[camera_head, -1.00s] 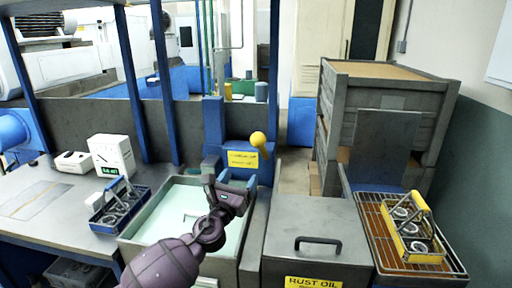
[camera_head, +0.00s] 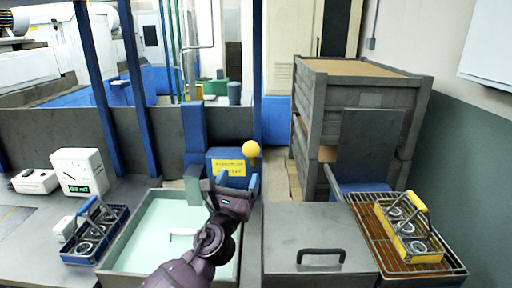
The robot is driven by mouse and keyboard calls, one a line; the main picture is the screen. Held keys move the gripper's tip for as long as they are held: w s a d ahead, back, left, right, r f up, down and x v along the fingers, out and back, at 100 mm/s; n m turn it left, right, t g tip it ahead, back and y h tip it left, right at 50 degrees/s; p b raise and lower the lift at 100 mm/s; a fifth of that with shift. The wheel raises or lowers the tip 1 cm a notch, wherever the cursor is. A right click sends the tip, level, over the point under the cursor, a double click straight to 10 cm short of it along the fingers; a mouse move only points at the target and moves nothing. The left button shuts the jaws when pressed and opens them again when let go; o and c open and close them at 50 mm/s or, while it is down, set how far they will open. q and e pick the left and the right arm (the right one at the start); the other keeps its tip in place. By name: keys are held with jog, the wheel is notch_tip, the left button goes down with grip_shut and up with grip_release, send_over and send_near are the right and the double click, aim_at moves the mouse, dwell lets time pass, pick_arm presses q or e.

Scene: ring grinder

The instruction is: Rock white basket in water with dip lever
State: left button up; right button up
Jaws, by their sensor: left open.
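The dip lever shows as a yellow ball knob (camera_head: 251,149) beside a blue post, above a yellow label plate. The water tank (camera_head: 119,262) holds pale green water. A small white piece (camera_head: 182,234), perhaps the white basket's handle, shows in the water; the rest of the basket cannot be made out. My left gripper (camera_head: 231,186) is open and empty over the tank's right back side, just below and left of the knob. Whether it touches the lever cannot be told. My right gripper is not in view.
A blue basket of rings (camera_head: 95,233) stands left of the tank. A lidded grey box (camera_head: 315,228) stands to its right. A yellow basket of rings (camera_head: 410,232) sits on a wire rack at the right. A blue post (camera_head: 194,130) rises behind the tank.

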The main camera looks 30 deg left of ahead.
aim_at(248, 156)
pick_arm(q)
jog(key=p+x, duration=0.1)
jog(key=x, duration=0.8)
jog(key=shift+w+d+r+p, duration=0.1)
jog(key=shift+d+r+p, duration=0.05)
jog(key=shift+p, duration=0.2)
jog(key=shift+w+a+r, duration=0.2)
jog(key=shift+w, duration=0.4)
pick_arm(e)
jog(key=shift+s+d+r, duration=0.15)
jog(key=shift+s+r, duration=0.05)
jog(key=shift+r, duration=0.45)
